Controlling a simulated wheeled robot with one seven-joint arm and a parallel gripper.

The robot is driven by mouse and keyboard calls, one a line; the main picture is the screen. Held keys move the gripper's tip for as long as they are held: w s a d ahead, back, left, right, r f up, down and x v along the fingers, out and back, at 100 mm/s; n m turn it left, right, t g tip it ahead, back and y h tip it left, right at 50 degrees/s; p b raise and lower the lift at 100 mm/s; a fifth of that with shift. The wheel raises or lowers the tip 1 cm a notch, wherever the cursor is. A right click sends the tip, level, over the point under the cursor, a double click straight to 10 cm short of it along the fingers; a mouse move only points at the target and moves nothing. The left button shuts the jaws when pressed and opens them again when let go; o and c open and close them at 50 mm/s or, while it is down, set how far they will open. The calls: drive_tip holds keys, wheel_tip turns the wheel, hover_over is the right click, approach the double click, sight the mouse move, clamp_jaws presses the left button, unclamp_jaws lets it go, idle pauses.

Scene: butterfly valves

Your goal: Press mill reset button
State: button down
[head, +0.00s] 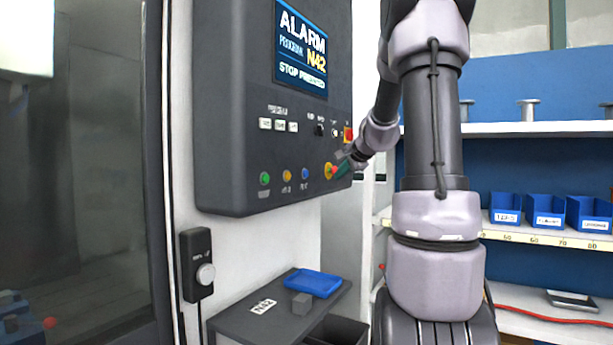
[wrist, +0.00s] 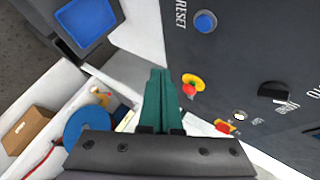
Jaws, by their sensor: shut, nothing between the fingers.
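The reset button is a round blue button (wrist: 205,21) with "RESET" printed beside it in the wrist view. In the head view it is the blue button (head: 305,173) in the lower row of the dark control panel (head: 228,110). My gripper (wrist: 160,72) is shut and empty, its green fingers pressed together, with the tips below and left of the blue button in the wrist view. In the head view my gripper (head: 342,169) is at the panel's lower right, beside the red and yellow stop button (head: 329,170); I cannot tell whether they touch.
A green button (head: 265,178) and a yellow button (head: 287,176) sit left of the blue one. The screen (head: 301,47) reads ALARM and STOP PRESSED. A red and yellow switch (head: 348,134) is higher on the panel. A blue tray (head: 313,283) lies on a shelf below.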

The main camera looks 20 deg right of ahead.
drive_tip(key=shift+w+a, duration=0.1)
drive_tip(key=w+a, duration=0.5)
drive_tip(key=w, duration=0.1)
drive_tip(key=shift+w, duration=0.4)
drive_tip(key=shift+a, duration=0.2)
idle(1.7)
drive_tip(key=shift+w+a, duration=0.2)
drive_tip(key=shift+w, duration=0.1)
drive_tip(key=shift+w+a, duration=0.3)
drive_tip(key=shift+w, duration=0.05)
idle(0.7)
drive_tip(key=shift+d, duration=0.1)
drive_tip(key=shift+s+d, duration=0.45)
drive_tip(key=shift+s, duration=0.2)
drive_tip(key=shift+s, duration=0.1)
drive_tip(key=shift+s+d, duration=0.8)
drive_tip(key=shift+s, duration=0.15)
drive_tip(key=shift+s+d, duration=0.75)
drive_tip(key=shift+s, duration=0.2)
